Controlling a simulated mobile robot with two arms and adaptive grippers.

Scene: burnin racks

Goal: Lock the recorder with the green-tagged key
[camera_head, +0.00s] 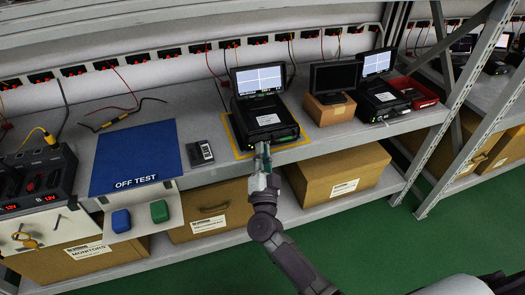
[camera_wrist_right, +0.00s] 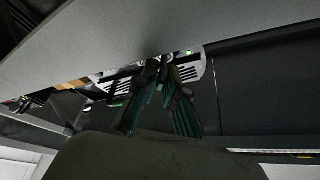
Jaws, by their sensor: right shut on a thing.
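The recorder (camera_head: 264,117) is a black box with a lit screen (camera_head: 259,79) standing up behind it, on the grey shelf inside a yellow outline. My right gripper (camera_head: 263,152) is at its front face, near the shelf edge. In the wrist view my right gripper (camera_wrist_right: 164,66) has its fingers drawn together at the tips, against or very near the recorder's front. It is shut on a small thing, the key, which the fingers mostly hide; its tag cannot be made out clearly. A green patch shows on the recorder's front, right of the fingers. My left gripper is not in view.
A blue OFF TEST mat (camera_head: 137,155) lies left, with a dark labelled device (camera_head: 201,152) beside it. A small monitor (camera_head: 334,78) on a cardboard box stands right. Cardboard boxes fill the lower shelf.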

